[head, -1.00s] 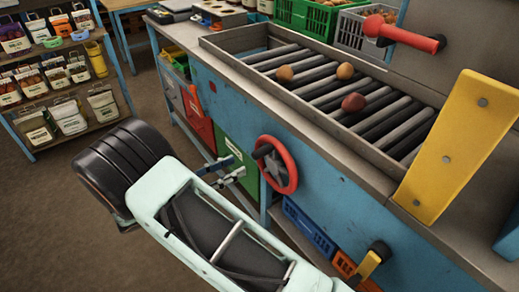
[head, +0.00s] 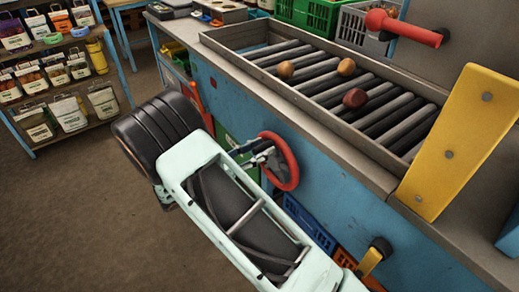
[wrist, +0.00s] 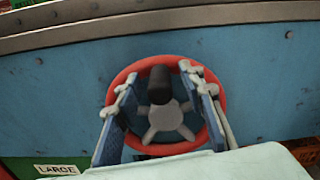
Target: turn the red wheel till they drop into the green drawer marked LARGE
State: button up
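The red wheel (head: 291,172) is mounted on the blue front panel below the roller tray; its rim, grey spoked hub and dark knob show in the wrist view (wrist: 222,98). My gripper (wrist: 163,105) is open, its two fingers apart on the left and right of the hub, over the rim. I cannot tell whether they touch it. In the head view my gripper (head: 258,153) is at the wheel's left side. The LARGE label (wrist: 57,170) shows at the lower left in the wrist view. The green drawer (head: 223,138) is mostly hidden behind my arm in the head view.
Three round items, two orange (head: 286,69) and one dark red (head: 355,98), lie on the rollers (head: 400,118). A yellow bracket (head: 455,145) stands at right. Blue (head: 308,222) and orange crates sit below the panel. Shelves with bags (head: 60,115) are at far left.

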grip_shut()
jog(key=shift+s, duration=0.1)
dwell(0.5)
